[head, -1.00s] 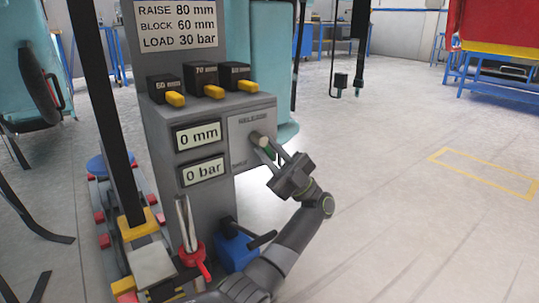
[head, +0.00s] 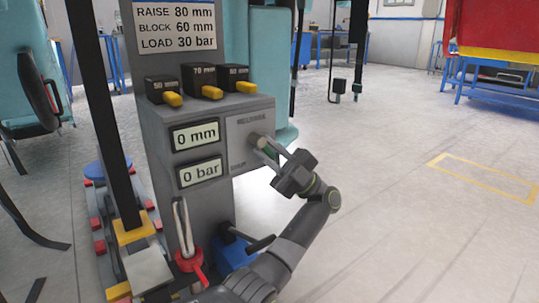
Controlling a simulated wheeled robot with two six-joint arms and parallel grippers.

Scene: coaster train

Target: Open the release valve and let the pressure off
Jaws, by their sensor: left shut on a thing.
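The release valve (head: 257,139) is a round pale knob with a green part, on a raised plate on the right of the grey control panel. The label above it is blurred. My left gripper (head: 267,149) reaches up from below right and is shut on the valve, a finger on each side of the green part. The fingers hide part of the valve. Two displays left of it read 0 mm (head: 195,134) and 0 bar (head: 201,172). My right gripper is out of view.
A sign (head: 175,28) above reads raise 80 mm, block 60 mm, load 30 bar. Black blocks with yellow tabs (head: 212,92) sit on the panel's top ledge. A red-based lever (head: 189,260) and a blue unit (head: 231,250) stand below. The floor to the right is clear.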

